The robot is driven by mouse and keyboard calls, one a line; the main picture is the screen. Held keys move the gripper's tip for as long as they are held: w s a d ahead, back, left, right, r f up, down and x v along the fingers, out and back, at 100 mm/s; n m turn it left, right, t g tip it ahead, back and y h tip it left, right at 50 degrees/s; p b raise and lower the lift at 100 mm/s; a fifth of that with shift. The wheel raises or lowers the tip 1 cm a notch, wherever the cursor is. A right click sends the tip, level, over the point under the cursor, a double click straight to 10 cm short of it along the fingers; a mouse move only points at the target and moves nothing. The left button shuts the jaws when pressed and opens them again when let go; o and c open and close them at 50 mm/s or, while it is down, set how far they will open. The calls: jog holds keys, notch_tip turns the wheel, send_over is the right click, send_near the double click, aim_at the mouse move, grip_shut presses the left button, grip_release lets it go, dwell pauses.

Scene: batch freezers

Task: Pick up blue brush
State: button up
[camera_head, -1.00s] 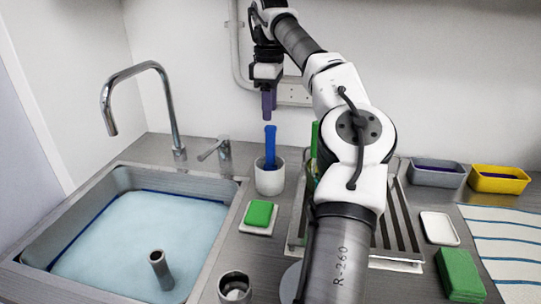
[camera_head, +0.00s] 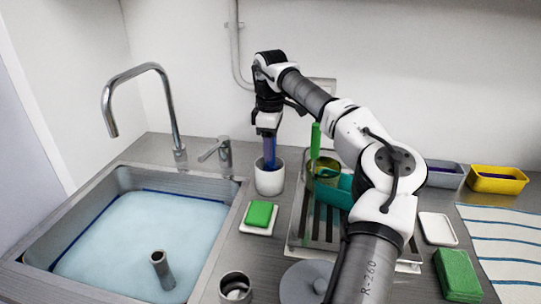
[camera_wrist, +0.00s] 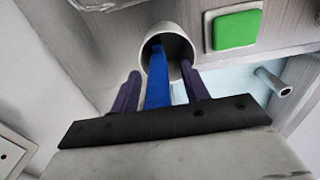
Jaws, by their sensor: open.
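The blue brush (camera_wrist: 157,78) stands in a white cup (camera_head: 268,180) beside the sink; only its blue handle shows, and its lower end is hidden inside the cup. In the wrist view the handle lies between the two purple fingers of my gripper (camera_wrist: 157,92), with gaps on both sides. My gripper (camera_head: 270,152) points down over the cup in the head view and is open. There its fingers mostly cover the handle.
The sink (camera_head: 130,240) with a tall faucet (camera_head: 150,70) is at left. A green sponge (camera_head: 259,213) lies in front of the cup. The dish rack (camera_head: 300,240) with a green-handled item (camera_head: 315,140) stands right of the cup.

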grip_shut()
jog(key=shift+r, duration=0.1)
